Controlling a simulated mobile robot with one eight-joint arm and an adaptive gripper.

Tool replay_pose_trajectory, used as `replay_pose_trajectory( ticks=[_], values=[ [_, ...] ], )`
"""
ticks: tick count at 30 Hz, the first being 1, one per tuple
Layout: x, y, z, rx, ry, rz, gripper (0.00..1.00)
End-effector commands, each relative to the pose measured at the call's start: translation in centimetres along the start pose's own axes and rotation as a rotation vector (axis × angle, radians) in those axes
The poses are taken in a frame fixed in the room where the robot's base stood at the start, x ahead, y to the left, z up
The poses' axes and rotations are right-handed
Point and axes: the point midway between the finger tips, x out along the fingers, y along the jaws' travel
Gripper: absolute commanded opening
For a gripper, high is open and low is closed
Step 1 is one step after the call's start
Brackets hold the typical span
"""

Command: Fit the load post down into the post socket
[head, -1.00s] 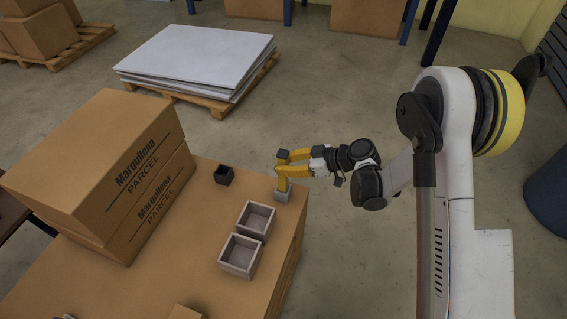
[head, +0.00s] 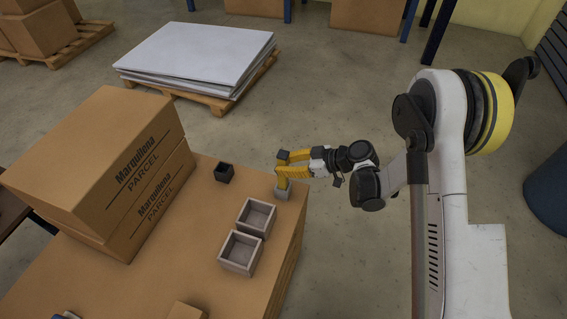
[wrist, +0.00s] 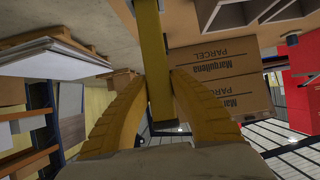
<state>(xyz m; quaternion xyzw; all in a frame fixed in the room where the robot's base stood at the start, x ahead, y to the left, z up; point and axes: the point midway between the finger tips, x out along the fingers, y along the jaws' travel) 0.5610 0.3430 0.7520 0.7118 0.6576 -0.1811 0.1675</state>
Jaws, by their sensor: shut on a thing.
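The load post (head: 282,181) is a yellow upright bar with a dark top end, near the right edge of the cardboard-coloured work surface. My gripper (head: 281,170) is shut on it from the right. In the wrist view the post (wrist: 152,60) runs between the two yellow fingers of my gripper (wrist: 159,88), its dark end low in the picture. The post's lower end meets a small grey block (head: 283,194), which looks like the post socket. I cannot tell how deep the post sits in it, or whether it only stands above it.
Two open grey square boxes, one nearer (head: 240,253) and one farther (head: 257,217), stand just in front. A small dark open box (head: 224,173) stands to the left. Large parcel cartons (head: 110,165) fill the surface's left side. Open floor lies beyond the right edge.

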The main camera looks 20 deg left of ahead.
Motion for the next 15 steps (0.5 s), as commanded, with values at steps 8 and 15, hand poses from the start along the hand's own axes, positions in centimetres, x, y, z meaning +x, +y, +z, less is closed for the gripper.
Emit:
replay_pose_trajectory(
  ticks=[8,15],
  values=[
    [0.35,0.04,0.61,0.000,0.001,0.000,0.00],
    [0.47,0.02,0.84,0.000,0.001,0.000,0.46]
  ],
)
